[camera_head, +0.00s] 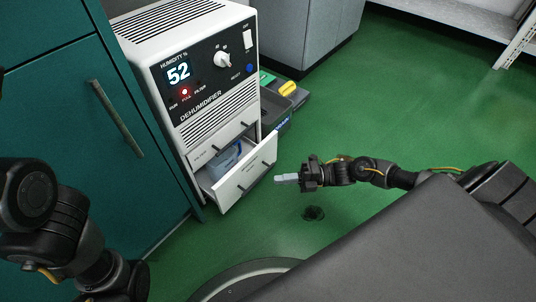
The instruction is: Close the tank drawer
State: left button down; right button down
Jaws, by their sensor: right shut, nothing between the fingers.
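The white tank drawer (244,179) sticks out from the bottom of the white dehumidifier (188,75). It is open, and a bluish tank (227,157) shows inside it. The dehumidifier's display reads 52 and a red light glows below it. My right gripper (277,180) is shut and empty. Its tips point left, just right of the drawer front, with a small gap showing in the picture. My left arm shows at the lower left; its gripper is out of view.
A teal cabinet (60,110) with a long handle stands left of the dehumidifier. A dark tray (282,98) with a yellow item (289,88) lies behind it on the right. A grey cabinet (291,38) stands further back. The green floor (410,110) at the right is mostly clear.

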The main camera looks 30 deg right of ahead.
jog(key=b, duration=0.3)
send_near(232, 176)
jog(key=s+a, duration=0.2)
jog(key=a, duration=0.2)
jog(key=w+b, duration=0.1)
jog(key=w+a+b, duration=0.1)
jog(key=w, duration=0.1)
jog(key=shift+w+a, duration=0.1)
jog(key=shift+w, duration=0.05)
jog(key=shift+w+a+r+b, duration=0.15)
jog(key=shift+w+r+b, duration=0.05)
jog(key=shift+w+b, duration=0.25)
